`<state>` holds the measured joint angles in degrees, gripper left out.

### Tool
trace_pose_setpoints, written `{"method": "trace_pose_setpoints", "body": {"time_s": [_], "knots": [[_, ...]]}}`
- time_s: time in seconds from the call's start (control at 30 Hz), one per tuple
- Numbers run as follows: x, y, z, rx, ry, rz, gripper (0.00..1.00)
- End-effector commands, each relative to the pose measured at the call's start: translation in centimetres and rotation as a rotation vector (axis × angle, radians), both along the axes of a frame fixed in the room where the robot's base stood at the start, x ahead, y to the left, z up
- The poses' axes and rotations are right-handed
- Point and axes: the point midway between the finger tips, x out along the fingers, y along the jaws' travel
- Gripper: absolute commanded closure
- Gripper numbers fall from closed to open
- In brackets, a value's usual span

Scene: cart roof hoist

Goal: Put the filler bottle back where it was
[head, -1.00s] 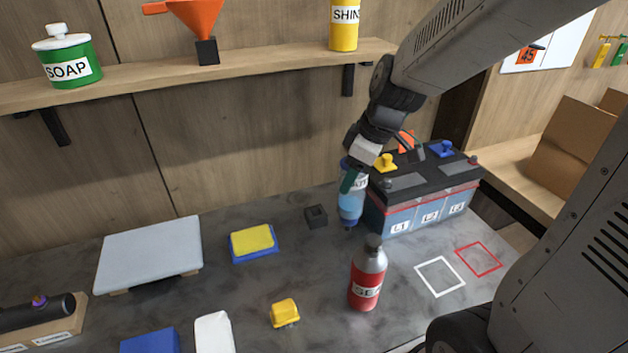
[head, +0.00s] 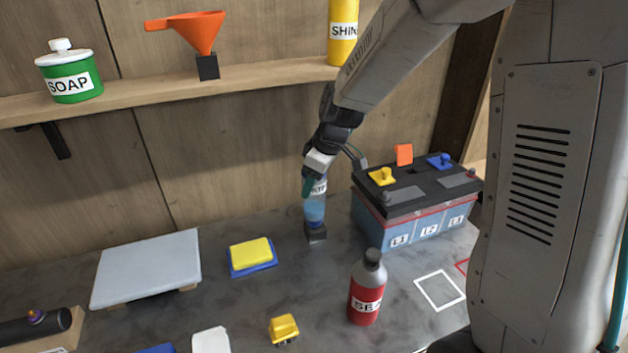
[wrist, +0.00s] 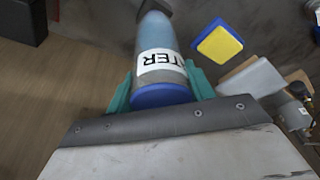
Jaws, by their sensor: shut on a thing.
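The filler bottle (head: 315,209) is pale blue with a white label, of which "TER" reads in the wrist view (wrist: 160,62). My gripper (head: 309,187) is shut on it near its upper end, with a green finger visible at its side. In the wrist view the bottle's blue end faces my gripper (wrist: 160,88).
The battery (head: 410,205) with yellow and blue caps stands just right of the bottle. A red bottle (head: 366,290) stands in front. A yellow and blue sponge (head: 252,255) lies left. The shelf (head: 150,95) with soap pot and orange funnel runs behind. A white square (head: 439,290) marks the bench.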

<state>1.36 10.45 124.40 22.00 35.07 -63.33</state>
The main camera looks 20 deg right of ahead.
Motion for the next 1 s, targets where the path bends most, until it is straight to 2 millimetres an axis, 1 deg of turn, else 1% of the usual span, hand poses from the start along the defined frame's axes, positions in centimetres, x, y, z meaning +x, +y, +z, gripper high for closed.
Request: {"method": "trace_pose_setpoints", "body": {"time_s": [0.17, 0.43, 0.47, 0.5, 0.53, 0.83, 0.93, 1.0], "knots": [[0.0, 0.0, 0.0, 0.000, -0.001, 0.000, 0.98], [0.0, 0.0, -0.8, 0.000, -0.001, -0.001, 0.98], [0.0, 0.0, -0.7, 0.000, -0.001, -0.001, 0.39], [0.0, 0.0, -0.7, 0.000, -0.001, -0.001, 0.28], [0.0, 0.0, -0.7, 0.000, -0.001, -0.001, 0.26], [0.0, 0.0, -0.5, 0.000, -0.001, 0.000, 0.26], [0.0, 0.0, 0.4, -0.001, -0.004, 0.000, 0.26], [-0.2, -0.3, 1.4, -0.001, -0.005, -0.001, 0.26]]}}
